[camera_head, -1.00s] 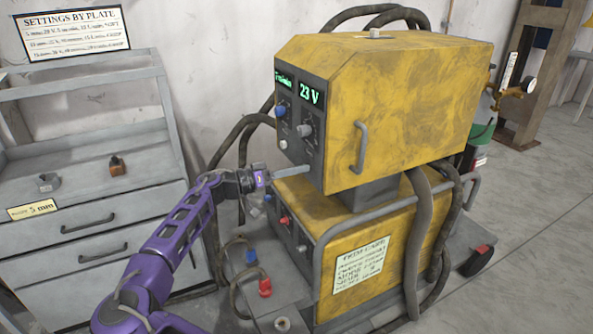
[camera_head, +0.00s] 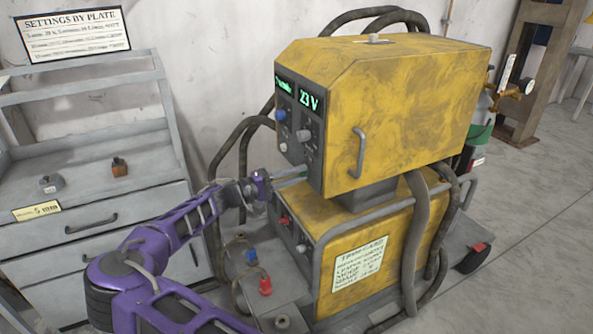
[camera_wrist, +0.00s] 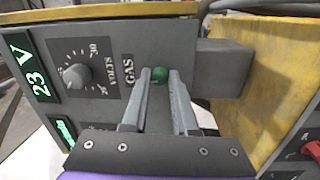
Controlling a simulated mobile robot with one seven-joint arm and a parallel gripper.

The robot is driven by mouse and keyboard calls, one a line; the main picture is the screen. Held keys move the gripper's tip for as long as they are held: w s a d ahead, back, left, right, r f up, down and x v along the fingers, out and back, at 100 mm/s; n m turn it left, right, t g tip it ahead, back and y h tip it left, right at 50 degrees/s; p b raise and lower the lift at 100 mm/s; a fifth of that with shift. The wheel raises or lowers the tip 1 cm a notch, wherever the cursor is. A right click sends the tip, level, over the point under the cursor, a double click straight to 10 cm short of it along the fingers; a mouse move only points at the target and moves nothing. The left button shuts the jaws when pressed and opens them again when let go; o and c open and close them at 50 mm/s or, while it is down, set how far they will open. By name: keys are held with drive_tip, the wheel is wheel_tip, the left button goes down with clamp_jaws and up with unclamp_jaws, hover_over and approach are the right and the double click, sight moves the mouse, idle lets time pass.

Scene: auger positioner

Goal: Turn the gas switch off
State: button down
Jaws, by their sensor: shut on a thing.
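The gas switch (camera_wrist: 159,74) has a green ball tip and sits beside the "GAS" label on the front panel in the wrist view. My gripper (camera_wrist: 160,84) is shut on it, with one grey finger on either side of the green tip. In the head view my gripper (camera_head: 303,174) reaches the lower front panel of the yellow welding machine (camera_head: 410,105). There the fingers mostly hide the switch, so its position is hard to tell.
A volts knob (camera_wrist: 77,76) and a lit 23 V display (camera_wrist: 28,68) are close by on the panel. A lower yellow unit (camera_head: 375,235) stands beneath, with hoses around it. A grey drawer cabinet (camera_head: 95,230) stands at the left.

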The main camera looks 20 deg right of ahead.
drive_tip(key=shift+n+t+p, duration=0.5)
drive_tip(key=shift+n+p, duration=1.05)
drive_tip(key=shift+n, duration=1.95)
drive_tip(key=c, duration=0.7)
unclamp_jaws()
drive_tip(key=shift+a, duration=0.15)
drive_tip(key=a, duration=0.5)
drive_tip(key=a+f, duration=0.1)
drive_tip(key=a, duration=0.5)
drive_tip(key=a+b, duration=0.1)
drive_tip(key=a, duration=0.5)
drive_tip(key=shift+s+a+f, duration=0.1)
drive_tip(key=shift+s+f, duration=0.05)
drive_tip(key=shift+s, duration=0.2)
